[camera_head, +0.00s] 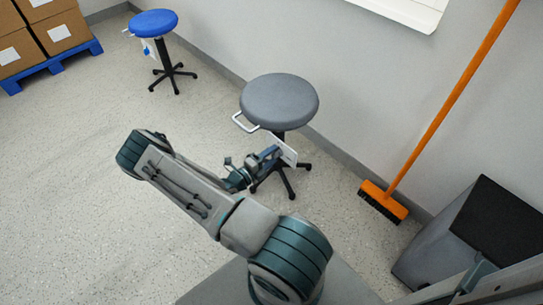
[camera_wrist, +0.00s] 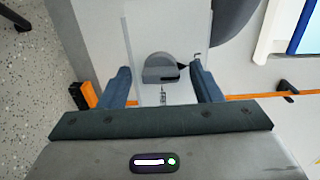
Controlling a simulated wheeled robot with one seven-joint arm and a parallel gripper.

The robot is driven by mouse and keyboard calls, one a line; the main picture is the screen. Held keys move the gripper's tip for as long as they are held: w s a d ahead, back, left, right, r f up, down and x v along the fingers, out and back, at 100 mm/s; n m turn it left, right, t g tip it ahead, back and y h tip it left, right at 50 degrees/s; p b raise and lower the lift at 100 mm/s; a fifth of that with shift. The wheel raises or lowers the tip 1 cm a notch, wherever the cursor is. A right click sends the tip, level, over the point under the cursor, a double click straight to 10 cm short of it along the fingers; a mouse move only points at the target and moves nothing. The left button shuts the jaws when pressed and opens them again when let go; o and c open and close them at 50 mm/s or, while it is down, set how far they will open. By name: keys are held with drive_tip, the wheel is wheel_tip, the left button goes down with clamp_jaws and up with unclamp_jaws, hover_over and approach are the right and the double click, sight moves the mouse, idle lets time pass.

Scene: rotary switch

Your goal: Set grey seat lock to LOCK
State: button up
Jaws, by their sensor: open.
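The grey stool (camera_head: 279,100) has a round seat, a white side handle and a pale plate (camera_head: 285,150) below the seat. In the wrist view the plate (camera_wrist: 146,30) carries a grey rotary knob (camera_wrist: 161,62) with a rounded top, a flat lower front and a dark mark at its right. Small markings near the knob are too small to read. My gripper (camera_wrist: 160,72) is open, one finger on each side of the knob, with visible gaps. In the head view my gripper (camera_head: 262,160) is at the plate; the knob is hidden there.
A blue stool (camera_head: 153,23) stands behind at the left, near boxes (camera_head: 60,30) on a blue pallet (camera_head: 50,68). An orange broom (camera_head: 440,115) leans on the wall at the right. A dark grey box (camera_head: 480,240) stands at the lower right. Floor at the left is clear.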

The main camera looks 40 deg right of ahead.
drive_tip(key=s+a+p, duration=0.1)
drive_tip(key=a, duration=1.2)
drive_tip(key=shift+a, duration=0.15)
drive_tip(key=s+a+r+n+y+p, duration=0.4)
drive_tip(key=r+n, duration=0.7)
drive_tip(key=r, duration=0.9)
drive_tip(key=s+a+r+n+t+y+p, duration=0.1)
drive_tip(key=s+a+r+n+y+p, duration=0.3)
drive_tip(key=r, duration=1.6)
drive_tip(key=s+a+r+n+y+p, duration=0.4)
drive_tip(key=r+n+y+p, duration=0.6)
drive_tip(key=r+n+p, duration=0.4)
wheel_tip(320, 180, up, 6)
drive_tip(key=n, duration=0.5)
drive_tip(key=shift+s+a+n+t, duration=0.15)
drive_tip(key=shift+s+n+t, duration=0.15)
drive_tip(key=shift+n, duration=0.1)
drive_tip(key=shift+f, duration=0.1)
